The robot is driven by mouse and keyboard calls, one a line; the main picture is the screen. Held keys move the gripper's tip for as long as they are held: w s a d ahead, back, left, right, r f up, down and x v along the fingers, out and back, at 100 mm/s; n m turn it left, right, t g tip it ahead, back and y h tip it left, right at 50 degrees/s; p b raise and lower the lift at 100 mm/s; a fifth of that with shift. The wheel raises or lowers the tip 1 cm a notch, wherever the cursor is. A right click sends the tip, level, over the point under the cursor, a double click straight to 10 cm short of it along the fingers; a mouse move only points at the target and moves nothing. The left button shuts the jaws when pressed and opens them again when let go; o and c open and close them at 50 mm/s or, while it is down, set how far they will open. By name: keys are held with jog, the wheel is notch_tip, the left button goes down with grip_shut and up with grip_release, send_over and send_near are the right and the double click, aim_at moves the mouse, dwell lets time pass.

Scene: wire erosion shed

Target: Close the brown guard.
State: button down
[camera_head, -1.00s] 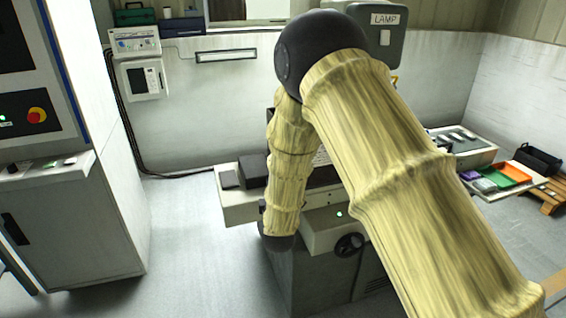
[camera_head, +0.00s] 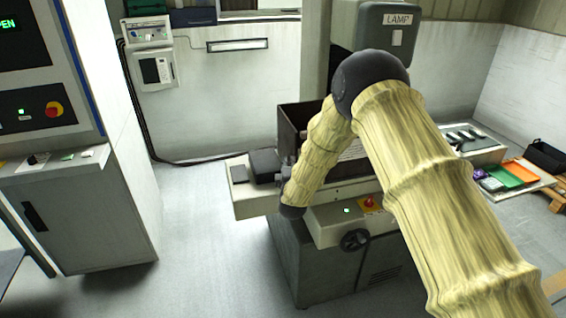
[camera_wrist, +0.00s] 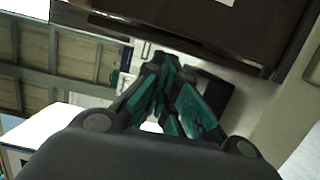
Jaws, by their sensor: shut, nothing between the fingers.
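The brown guard (camera_head: 293,122) shows in the head view as a dark brown upright panel on the grey machine, partly hidden behind my arm. In the wrist view a broad dark brown surface, which looks like the guard (camera_wrist: 215,30), fills the top right, with a pale label at its upper edge. My gripper (camera_wrist: 165,95) has teal finger pads, shut and empty, just below the brown surface in the picture. I cannot tell whether they touch. In the head view my arm mostly hides the gripper.
The machine bed (camera_head: 250,205) juts out left with a dark block (camera_head: 266,162) on it. A red button (camera_head: 370,202) and a handwheel (camera_head: 354,239) are on its front. A control cabinet (camera_head: 85,215) stands left. The floor between is clear.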

jog(key=shift+w+d, duration=0.25)
jog(key=shift+d, duration=0.5)
